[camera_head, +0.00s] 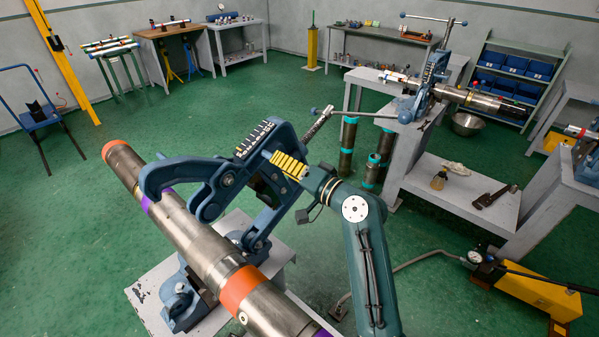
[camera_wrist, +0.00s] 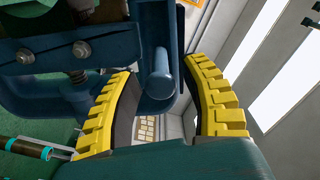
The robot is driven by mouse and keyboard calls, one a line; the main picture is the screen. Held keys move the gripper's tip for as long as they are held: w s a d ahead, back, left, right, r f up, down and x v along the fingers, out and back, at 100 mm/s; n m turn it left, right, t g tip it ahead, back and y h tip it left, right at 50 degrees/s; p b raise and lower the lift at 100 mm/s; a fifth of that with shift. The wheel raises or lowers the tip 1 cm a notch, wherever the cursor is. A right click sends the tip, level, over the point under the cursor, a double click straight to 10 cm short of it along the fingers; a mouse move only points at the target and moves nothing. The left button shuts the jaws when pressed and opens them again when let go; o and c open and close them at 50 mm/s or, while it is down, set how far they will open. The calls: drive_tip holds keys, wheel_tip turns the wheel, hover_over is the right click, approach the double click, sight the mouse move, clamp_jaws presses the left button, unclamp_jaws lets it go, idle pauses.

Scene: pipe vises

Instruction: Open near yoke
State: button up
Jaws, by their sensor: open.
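The near yoke (camera_head: 212,187) is a blue hooked frame above the near vise. It is tilted, with its hook reaching left over the large steel pipe (camera_head: 185,225) and its lower end by the vise base (camera_head: 188,300). My gripper (camera_head: 272,152) is at the upper right part of the yoke, its ridged yellow pads apart. In the wrist view, a rounded blue bar of the yoke (camera_wrist: 157,78) stands between the open pads of my gripper (camera_wrist: 160,100). I cannot tell whether the pads touch it. My arm hides part of the yoke's right side.
The pipe has orange and purple bands and runs diagonally over a grey stand (camera_head: 150,300). A second vise (camera_head: 425,90) with a pipe stands on a grey bench at the back right. A yellow hand pump (camera_head: 540,292) sits at the lower right.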

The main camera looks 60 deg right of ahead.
drive_tip(key=s+a, duration=0.1)
drive_tip(key=s, duration=0.8)
drive_tip(key=shift+s+a, duration=0.25)
drive_tip(key=shift+s, duration=0.05)
